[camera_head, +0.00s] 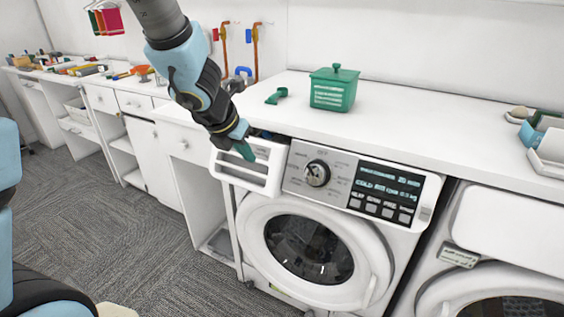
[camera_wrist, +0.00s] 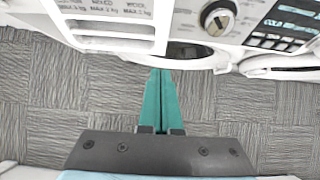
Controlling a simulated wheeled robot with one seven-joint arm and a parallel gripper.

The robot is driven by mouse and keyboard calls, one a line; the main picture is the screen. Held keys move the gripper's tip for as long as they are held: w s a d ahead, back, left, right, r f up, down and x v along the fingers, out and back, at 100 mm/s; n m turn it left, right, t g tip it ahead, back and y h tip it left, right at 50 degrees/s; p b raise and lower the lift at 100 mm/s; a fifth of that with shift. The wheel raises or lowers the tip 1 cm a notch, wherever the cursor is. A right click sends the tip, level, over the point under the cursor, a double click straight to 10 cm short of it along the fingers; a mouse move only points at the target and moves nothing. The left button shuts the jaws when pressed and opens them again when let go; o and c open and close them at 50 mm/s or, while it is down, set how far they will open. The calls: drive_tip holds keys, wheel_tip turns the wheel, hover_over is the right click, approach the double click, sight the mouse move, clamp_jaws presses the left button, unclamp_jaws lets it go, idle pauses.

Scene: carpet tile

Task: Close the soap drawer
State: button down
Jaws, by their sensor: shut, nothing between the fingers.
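The soap drawer (camera_head: 240,175) is a white drawer at the upper left of the washing machine (camera_head: 318,230), left of the dial. It stands out from the machine's front. My gripper (camera_head: 246,150) has green fingers, shut and empty, pointing at the drawer's area in the head view. In the wrist view the closed fingertips (camera_wrist: 161,72) lie just below the drawer's front edge in the picture. I cannot tell whether they touch it.
The white counter (camera_head: 400,118) runs above the machine, with a green lidded basket (camera_head: 333,92) and a green scoop (camera_head: 276,96) on it. A second machine (camera_head: 500,270) stands at the right. The carpet floor (camera_head: 110,225) in front is clear.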

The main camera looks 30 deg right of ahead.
sight(276, 156)
drive_tip(key=b+x, duration=0.1)
drive_tip(key=x, duration=0.3)
drive_tip(key=b+x, duration=0.1)
drive_tip(key=x, duration=0.3)
drive_tip(key=d+b+x, duration=0.1)
drive_tip(key=b+x, duration=0.1)
drive_tip(key=x, duration=0.2)
drive_tip(key=shift+w+r, duration=0.2)
drive_tip(key=shift+r, duration=0.1)
drive_tip(key=shift+w+d+f, duration=0.3)
drive_tip(key=shift+d+f, duration=0.05)
drive_tip(key=shift+d, duration=0.15)
drive_tip(key=shift+w+d+r+p, duration=0.15)
drive_tip(key=shift+d+p, duration=0.2)
drive_tip(key=w+d+p, duration=0.1)
drive_tip(key=w+d, duration=0.1)
drive_tip(key=d, duration=0.1)
drive_tip(key=shift+d+p, duration=0.3)
drive_tip(key=shift+p, duration=0.1)
drive_tip(key=shift+w+d, duration=0.2)
drive_tip(key=shift+d, duration=0.15)
drive_tip(key=shift+r, duration=0.1)
